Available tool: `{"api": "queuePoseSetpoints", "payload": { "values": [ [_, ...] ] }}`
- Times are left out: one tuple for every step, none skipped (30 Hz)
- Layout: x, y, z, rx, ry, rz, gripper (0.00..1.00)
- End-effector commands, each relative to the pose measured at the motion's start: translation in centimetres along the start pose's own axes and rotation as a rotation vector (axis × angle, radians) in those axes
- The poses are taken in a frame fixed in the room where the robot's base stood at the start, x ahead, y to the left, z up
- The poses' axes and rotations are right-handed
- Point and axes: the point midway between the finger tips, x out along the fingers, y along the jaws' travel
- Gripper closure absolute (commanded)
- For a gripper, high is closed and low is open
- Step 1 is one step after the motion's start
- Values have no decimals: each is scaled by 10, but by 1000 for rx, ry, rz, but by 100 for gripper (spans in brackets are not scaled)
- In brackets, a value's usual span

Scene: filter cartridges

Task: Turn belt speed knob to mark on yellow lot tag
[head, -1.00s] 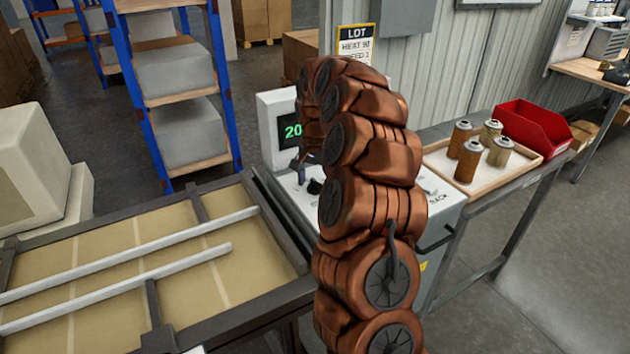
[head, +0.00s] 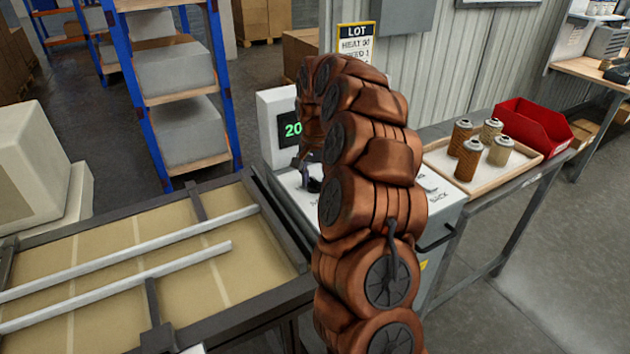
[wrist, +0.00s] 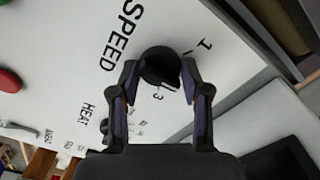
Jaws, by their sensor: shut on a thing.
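The black speed knob (wrist: 158,64) sits on the white panel beside the printed word SPEED (wrist: 124,35) in the wrist view. Marks 1 (wrist: 205,44) and 3 (wrist: 159,97) show around it; any mark between is hard to make out. My gripper (wrist: 161,76) is shut on the knob, a finger on each side. In the head view my gripper (head: 311,180) is at the panel, and my arm hides much of it. The yellow-edged lot tag (head: 356,42) on the wall reads LOT, with HEAT and SPEED lines below. The SPEED line seems to end in 1, partly blurred and covered.
A display (head: 291,130) shows green 20 behind the panel. The HEAT label (wrist: 88,113) and a red button (wrist: 9,80) are elsewhere on the panel. A tray (head: 436,163) with several cartridges and a red bin (head: 533,128) stand right; a conveyor frame (head: 283,237) lies left.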

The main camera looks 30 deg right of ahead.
Motion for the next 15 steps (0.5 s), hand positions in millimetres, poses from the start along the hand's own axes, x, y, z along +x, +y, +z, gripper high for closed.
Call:
{"api": "queuePoseSetpoints", "payload": {
  "values": [
    [1, 0, 0, -15, 1, -1, 88],
    [1, 0, 0, -27, 1, -1, 88],
    [2, 0, 0, -46, 1, -1, 88],
    [2, 0, 0, -62, 1, -1, 88],
    [2, 0, 0, -81, 1, 0, 88],
    [2, 0, 0, -108, 1, 0, 88],
    [2, 0, 0, -129, 1, 0, 88],
    [2, 0, 0, -152, 1, 0, 88],
    [2, 0, 0, -185, 1, 0, 88],
    [2, 0, -1, -211, 2, 0, 88],
    [2, 0, -1, -238, 2, 0, 88],
    [2, 0, -1, -275, 2, -1, 88],
    [2, 0, -1, -303, 3, -1, 88],
    [2, 0, -1, -332, 3, -1, 88],
    [2, 0, -1, -371, 4, -1, 88]
  ]
}}
